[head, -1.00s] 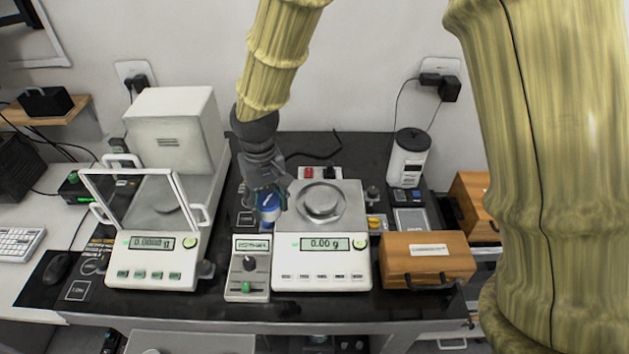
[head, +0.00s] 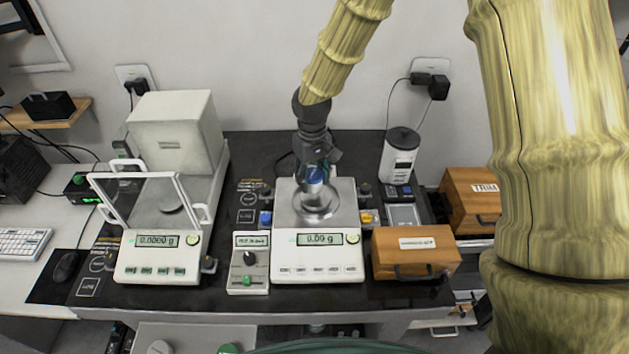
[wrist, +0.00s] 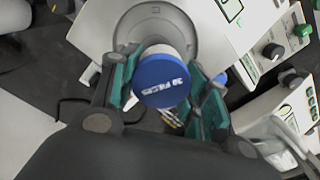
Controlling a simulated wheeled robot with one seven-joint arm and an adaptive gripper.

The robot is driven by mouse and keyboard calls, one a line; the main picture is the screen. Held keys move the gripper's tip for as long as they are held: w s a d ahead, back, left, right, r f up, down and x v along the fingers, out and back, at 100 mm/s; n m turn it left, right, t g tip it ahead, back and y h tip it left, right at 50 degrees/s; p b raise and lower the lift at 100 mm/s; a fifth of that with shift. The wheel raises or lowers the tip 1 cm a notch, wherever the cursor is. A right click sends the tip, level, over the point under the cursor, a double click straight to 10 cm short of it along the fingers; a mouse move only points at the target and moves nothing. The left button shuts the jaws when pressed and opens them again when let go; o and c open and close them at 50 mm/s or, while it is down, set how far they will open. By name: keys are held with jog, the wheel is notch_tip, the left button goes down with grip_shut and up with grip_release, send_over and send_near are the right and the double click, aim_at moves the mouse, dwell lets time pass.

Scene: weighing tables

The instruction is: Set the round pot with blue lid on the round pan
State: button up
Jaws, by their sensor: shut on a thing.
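The round pot with blue lid (head: 315,177) is in my gripper (head: 316,171), at the back part of the round pan (head: 320,209) in the head view. In the wrist view the lid (wrist: 161,78) faces the camera, with white print on it. The gripper's green-lined fingers (wrist: 164,96) are shut on both sides of the pot. The round pan (wrist: 147,22) shows beyond the pot as a grey disc. The pot looks upright and overlaps the pan in the picture. I cannot tell whether its base touches the pan.
The pan belongs to the middle balance (head: 318,266), whose display reads near zero. A balance with a clear shield (head: 157,258) stands left. A small control box (head: 249,262) is between them. A wooden box (head: 416,254) and a white canister (head: 399,157) stand right.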

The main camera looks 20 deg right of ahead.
aim_at(315, 184)
jog(key=shift+d+f+p, duration=0.25)
jog(key=shift+f+p, duration=0.2)
jog(key=shift+f, duration=0.2)
jog(key=shift+d+f+p, duration=0.25)
jog(key=shift+f+p, duration=0.2)
jog(key=shift+f, duration=0.6)
jog(key=shift+f, duration=0.1)
jog(key=o, duration=1)
jog(key=shift+w+r+b, duration=0.1)
jog(key=shift+r+b, duration=1.35)
jog(key=shift+r, duration=4.65)
jog(key=shift+r, duration=0.1)
